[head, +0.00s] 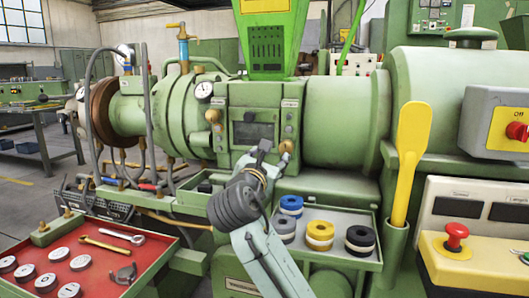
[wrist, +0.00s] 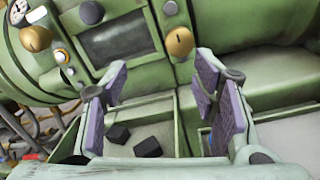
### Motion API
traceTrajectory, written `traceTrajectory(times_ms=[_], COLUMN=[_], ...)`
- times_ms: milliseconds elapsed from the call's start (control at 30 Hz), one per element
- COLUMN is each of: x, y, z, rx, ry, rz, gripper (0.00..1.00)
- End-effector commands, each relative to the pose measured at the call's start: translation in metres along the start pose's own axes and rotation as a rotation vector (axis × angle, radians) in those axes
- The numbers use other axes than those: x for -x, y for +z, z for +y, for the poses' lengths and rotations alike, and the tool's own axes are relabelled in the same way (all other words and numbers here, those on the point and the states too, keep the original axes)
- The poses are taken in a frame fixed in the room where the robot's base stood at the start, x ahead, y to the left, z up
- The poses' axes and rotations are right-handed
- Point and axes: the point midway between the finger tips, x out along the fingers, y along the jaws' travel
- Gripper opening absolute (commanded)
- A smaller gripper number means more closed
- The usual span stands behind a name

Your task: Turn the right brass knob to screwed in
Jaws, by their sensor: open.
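The right brass knob (head: 286,146) is a round brass-coloured knob on the front of the green machine, right of its dark screen. It also shows in the wrist view (wrist: 180,42), ahead of my fingertips and nearer the right finger. A second brass knob (head: 212,116) sits left of the screen; it shows at the upper left of the wrist view (wrist: 36,39). My gripper (head: 268,156) is open and empty, with purple pads apart in the wrist view (wrist: 158,78). It appears apart from the right knob, close in front of it.
A dark screen (wrist: 122,40) lies between the knobs. Below is a green tray (head: 331,253) with blue, grey, yellow and black rolls. Two black blocks (wrist: 148,147) lie in a compartment beneath my gripper. A red tool tray (head: 100,252) stands left; a yellow scoop (head: 411,140) stands right.

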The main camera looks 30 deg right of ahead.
Motion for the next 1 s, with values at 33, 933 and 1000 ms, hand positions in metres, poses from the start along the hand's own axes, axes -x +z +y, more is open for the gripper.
traceTrajectory(times_ms=[33,933,1000], x=[-0.004,-0.113,-0.114], y=[0.002,0.004,0.004], z=[-0.016,-0.035,-0.035], rx=[0.031,0.06,0.06], ry=[-0.036,-0.064,-0.063], rz=[-0.001,0.003,0.003], gripper=[0.54,0.54,0.54])
